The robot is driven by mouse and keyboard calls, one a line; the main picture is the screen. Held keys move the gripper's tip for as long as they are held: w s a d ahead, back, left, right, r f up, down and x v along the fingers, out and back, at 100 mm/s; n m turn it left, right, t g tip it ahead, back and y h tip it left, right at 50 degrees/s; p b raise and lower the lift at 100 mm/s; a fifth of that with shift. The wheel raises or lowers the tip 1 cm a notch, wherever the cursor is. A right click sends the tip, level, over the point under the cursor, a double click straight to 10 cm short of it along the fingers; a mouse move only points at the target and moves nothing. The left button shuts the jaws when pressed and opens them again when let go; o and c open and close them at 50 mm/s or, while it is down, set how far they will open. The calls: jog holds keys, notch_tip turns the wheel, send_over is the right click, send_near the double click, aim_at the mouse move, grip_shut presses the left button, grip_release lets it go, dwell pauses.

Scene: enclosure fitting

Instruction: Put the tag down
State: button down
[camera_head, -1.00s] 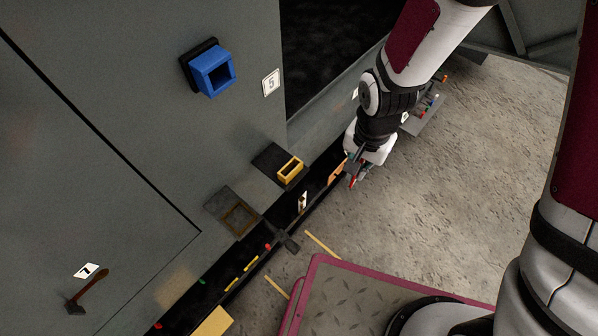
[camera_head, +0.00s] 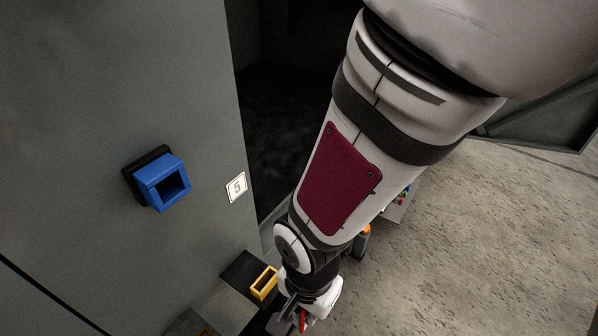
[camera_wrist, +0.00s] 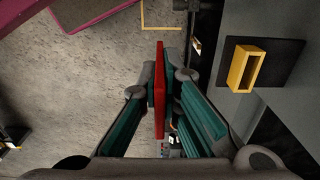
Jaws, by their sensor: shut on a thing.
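The tag (camera_wrist: 160,92) is red and shows as a thin upright strip in the wrist view. My gripper (camera_wrist: 164,88) is shut on it, with a finger on each side. In the head view, my gripper (camera_head: 298,314) is at the bottom edge, and a bit of the red tag (camera_head: 303,320) shows there. The gripper is below and right of a yellow open holder (camera_head: 264,283), apart from it. In the wrist view the yellow holder (camera_wrist: 246,68) is to the right of the tag. The tag's far end hangs free, with nothing seen touching it.
A blue square holder (camera_head: 162,182) sticks out of the grey wall, left of a label reading 5 (camera_head: 237,187). Concrete floor (camera_head: 500,240) is open to the right. A magenta edge (camera_wrist: 95,14) and yellow floor lines (camera_wrist: 160,27) show in the wrist view.

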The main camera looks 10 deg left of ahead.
jog(key=shift+a+f+b, duration=0.15)
jog(key=shift+f+b, duration=0.05)
jog(key=shift+b, duration=0.9)
send_over(263, 274)
jog(key=s+d, duration=0.1)
jog(key=shift+s+f, duration=0.2)
jog(key=shift+f, duration=0.3)
jog(key=shift+w, duration=0.1)
jog(key=shift+a+f, duration=0.1)
jog(key=shift+f, duration=1.65)
jog(key=shift+f, duration=0.15)
jog(key=c, duration=1.8)
grip_release()
